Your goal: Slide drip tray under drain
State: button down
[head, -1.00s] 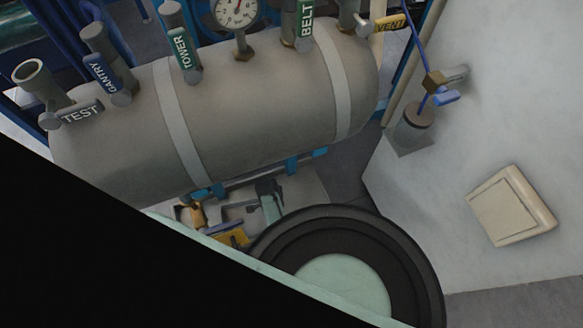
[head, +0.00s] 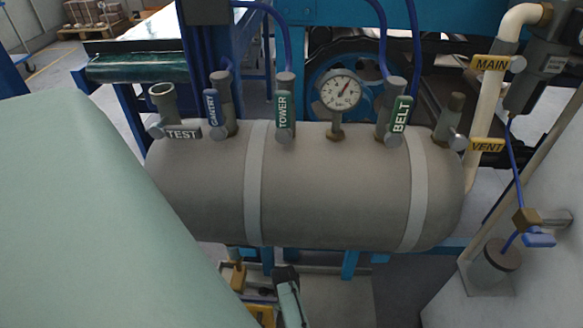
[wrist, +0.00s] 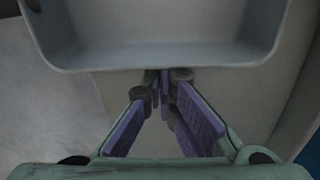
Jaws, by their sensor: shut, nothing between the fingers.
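In the wrist view a grey, shallow, open tray (wrist: 160,57), which looks like the drip tray, fills the top of the picture. Its near wall and rounded corners show; its far end is out of view. My gripper (wrist: 162,80) is shut and empty, its purple-padded fingers brought together at the tips. The tips are right at the tray's near wall; I cannot tell whether they touch it. In the head view a brass-coloured fitting (head: 238,278), probably the drain, hangs under the left part of the grey tank (head: 330,190). I cannot make out the tray clearly there.
The tank carries labelled valves and a pressure gauge (head: 341,90) on top. A blue frame stands behind it. At the right, a blue-handled valve (head: 540,240) and a pale wall border the space. My own pale green body hides the lower left.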

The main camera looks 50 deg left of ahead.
jog(key=shift+w, duration=0.1)
jog(key=shift+w+d, duration=0.25)
jog(key=shift+d, duration=0.05)
jog(key=shift+w+d+r+p, duration=0.15)
jog(key=shift+w+d+p, duration=0.35)
jog(key=shift+w+d, duration=0.6)
notch_tip(320, 180, up, 10)
jog(key=p, duration=0.1)
jog(key=shift+s+d, duration=0.15)
jog(key=c, duration=2.4)
grip_release()
